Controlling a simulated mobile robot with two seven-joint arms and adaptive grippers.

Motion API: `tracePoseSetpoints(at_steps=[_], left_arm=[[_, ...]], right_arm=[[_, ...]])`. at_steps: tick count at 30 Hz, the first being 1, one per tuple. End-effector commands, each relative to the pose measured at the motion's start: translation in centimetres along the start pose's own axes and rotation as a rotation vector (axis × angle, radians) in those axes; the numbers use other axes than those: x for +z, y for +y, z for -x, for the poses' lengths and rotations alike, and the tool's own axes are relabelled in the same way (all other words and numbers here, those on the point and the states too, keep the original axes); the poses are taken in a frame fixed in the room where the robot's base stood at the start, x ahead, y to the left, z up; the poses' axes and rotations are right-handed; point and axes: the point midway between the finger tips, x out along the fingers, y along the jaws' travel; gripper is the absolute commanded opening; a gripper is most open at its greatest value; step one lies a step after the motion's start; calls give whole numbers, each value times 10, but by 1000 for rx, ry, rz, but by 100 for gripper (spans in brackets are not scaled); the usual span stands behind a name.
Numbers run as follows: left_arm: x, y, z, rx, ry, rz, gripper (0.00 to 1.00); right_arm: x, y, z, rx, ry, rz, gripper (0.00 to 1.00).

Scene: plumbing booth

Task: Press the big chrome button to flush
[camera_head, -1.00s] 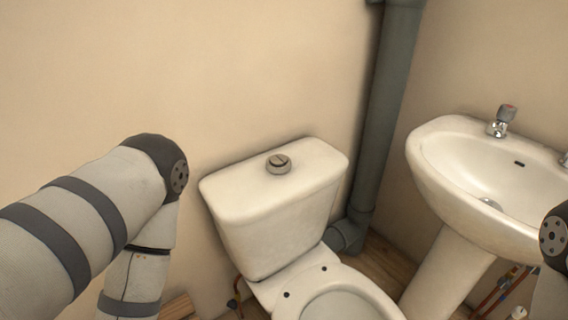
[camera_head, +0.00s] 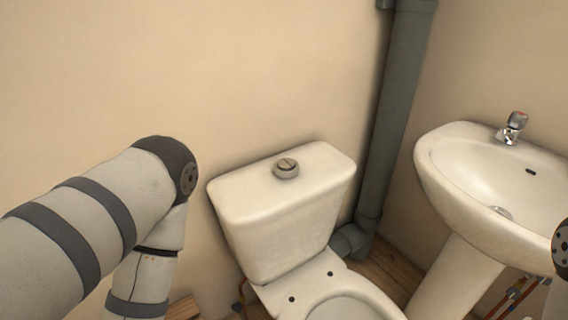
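The round chrome flush button (camera_head: 286,168) sits in the middle of the white cistern lid. A line divides its top into two parts. The cistern (camera_head: 280,221) stands against the beige wall, behind the toilet bowl (camera_head: 350,306), which is cut off by the bottom edge. My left arm comes in from the left and bends down beside the cistern. Its gripper is out of view below. Only a small part of my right arm shows at the right edge, and its gripper is out of view. Nothing touches the button.
A white pedestal basin (camera_head: 490,185) with a chrome tap (camera_head: 512,127) stands at the right. A thick grey pipe (camera_head: 393,120) runs down the wall corner between cistern and basin. Copper pipes (camera_head: 515,293) show low at the right. The space above the cistern lid is clear.

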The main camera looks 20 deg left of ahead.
Motion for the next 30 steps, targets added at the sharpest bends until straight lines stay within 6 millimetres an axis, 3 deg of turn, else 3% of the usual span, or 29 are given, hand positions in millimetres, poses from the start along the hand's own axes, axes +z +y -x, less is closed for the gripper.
tracePoseSetpoints(at_steps=[1,3,30], left_arm=[[0,0,0,0,0,0,9],[0,0,0,0,0,0,0],[0,0,0,0,0,0,0]], right_arm=[[0,0,0,0,0,0,40],[0,0,0,0,0,0,40],[0,0,0,0,0,0,40]])
